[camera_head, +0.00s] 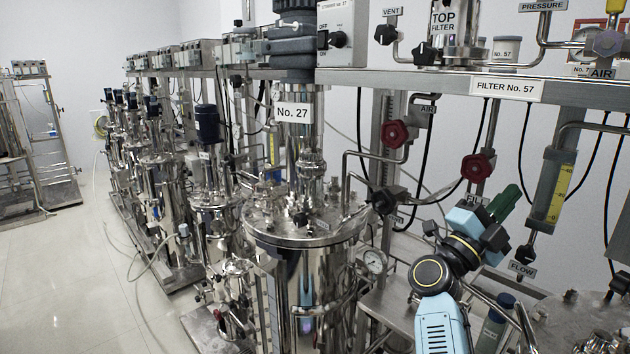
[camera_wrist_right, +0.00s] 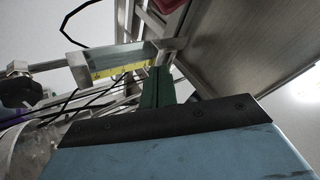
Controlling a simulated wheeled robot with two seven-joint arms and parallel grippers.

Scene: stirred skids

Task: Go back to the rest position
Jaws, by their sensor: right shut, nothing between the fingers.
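My right gripper (camera_head: 508,195) is at the right of the head view, on its light blue arm. Its dark green fingers are together with nothing between them, and they point up and to the right. In the right wrist view the shut green fingers (camera_wrist_right: 158,85) stand beyond the black and blue gripper body. The fingers are in front of the filter frame, below the sign "FILTER No. 57" and left of the yellow-scaled flow meter (camera_head: 556,188). I cannot tell whether they touch anything. My left gripper is not in view.
The steel vessel (camera_head: 305,240) marked No. 27 stands left of my right arm. A steel shelf (camera_head: 430,82) runs above. Free floor (camera_head: 70,285) lies at the left.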

